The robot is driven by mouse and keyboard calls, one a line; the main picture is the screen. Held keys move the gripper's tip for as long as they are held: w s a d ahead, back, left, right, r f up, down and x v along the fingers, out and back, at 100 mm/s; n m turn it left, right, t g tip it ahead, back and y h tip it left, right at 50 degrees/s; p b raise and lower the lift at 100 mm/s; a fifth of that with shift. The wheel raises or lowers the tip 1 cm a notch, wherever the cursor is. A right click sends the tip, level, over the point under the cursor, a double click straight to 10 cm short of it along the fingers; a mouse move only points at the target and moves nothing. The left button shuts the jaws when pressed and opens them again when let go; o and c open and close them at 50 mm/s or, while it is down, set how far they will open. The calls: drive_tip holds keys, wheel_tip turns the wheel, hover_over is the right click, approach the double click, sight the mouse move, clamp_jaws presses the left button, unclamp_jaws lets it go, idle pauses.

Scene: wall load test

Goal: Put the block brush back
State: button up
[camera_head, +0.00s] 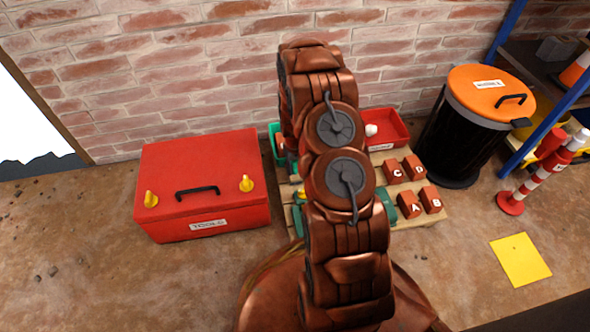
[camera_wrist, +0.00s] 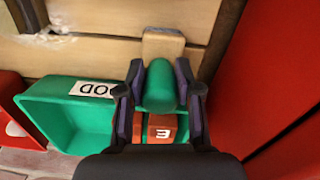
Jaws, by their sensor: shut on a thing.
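In the wrist view my gripper (camera_wrist: 159,80) is shut on the block brush, with a finger on each side of its rounded green handle (camera_wrist: 160,88). The brush's tan part (camera_wrist: 162,44) sticks out beyond the fingertips, over or near the wooden slats. Whether the brush touches the slats I cannot tell. A red block marked E (camera_wrist: 166,131) shows between my fingers, partly covered. In the head view my arm hides the gripper and the brush.
A red toolbox (camera_head: 165,178) stands left of the pallet and close beside my gripper. A red tray (camera_head: 385,125) and lettered blocks (camera_head: 409,204) sit on the pallet (camera_head: 432,218). A black bin with orange lid (camera_head: 460,135) stands right. A brick wall (camera_head: 215,75) is behind.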

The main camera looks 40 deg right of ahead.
drive_tip(key=shift+f, duration=0.2)
drive_tip(key=o, duration=1.1)
drive_tip(key=shift+f, duration=0.1)
